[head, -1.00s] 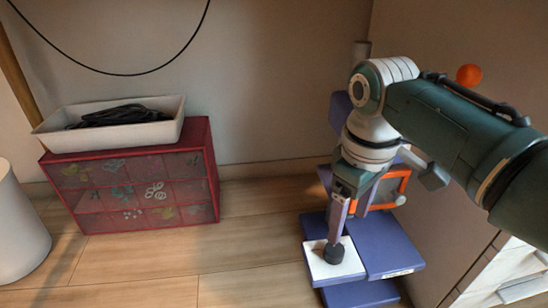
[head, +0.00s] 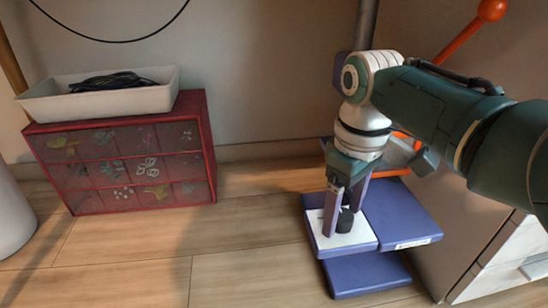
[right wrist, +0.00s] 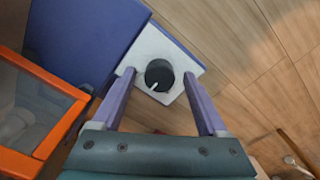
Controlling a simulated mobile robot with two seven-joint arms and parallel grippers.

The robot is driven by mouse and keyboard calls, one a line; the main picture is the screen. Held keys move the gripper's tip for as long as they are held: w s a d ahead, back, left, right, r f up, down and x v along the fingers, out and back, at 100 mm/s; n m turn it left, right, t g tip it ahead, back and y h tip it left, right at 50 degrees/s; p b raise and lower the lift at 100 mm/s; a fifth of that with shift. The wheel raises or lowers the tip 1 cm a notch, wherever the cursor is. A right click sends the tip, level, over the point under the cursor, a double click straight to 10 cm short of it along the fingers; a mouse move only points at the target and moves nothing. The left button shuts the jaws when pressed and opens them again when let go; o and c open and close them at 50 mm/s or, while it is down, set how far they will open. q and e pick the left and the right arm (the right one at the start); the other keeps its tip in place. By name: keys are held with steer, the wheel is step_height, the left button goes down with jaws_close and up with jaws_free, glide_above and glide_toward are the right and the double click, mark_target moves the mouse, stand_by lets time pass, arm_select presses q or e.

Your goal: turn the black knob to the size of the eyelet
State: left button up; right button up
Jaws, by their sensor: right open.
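The black knob (head: 345,219) stands upright on a white plate (head: 361,238) at the front of a purple press-like device (head: 405,217). In the right wrist view the knob (right wrist: 160,74) shows a white pointer line toward its lower left. My right gripper (head: 341,210) points down over the plate, its two purple fingers open on either side of the knob. Small gaps show between the fingers and the knob. Any size marks around the knob are too small to read, and I cannot make out an eyelet. My left gripper is out of view.
A red drawer box (head: 125,170) with a white tray (head: 100,97) of black cord stands at left. An orange ball-ended lever (head: 490,10) rises behind my right arm. An orange-framed panel (right wrist: 40,110) sits beside the plate. A white cabinet (head: 510,265) is at right.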

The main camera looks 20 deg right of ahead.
steer(key=shift+f, duration=0.1)
jaws_close()
stand_by(0.6)
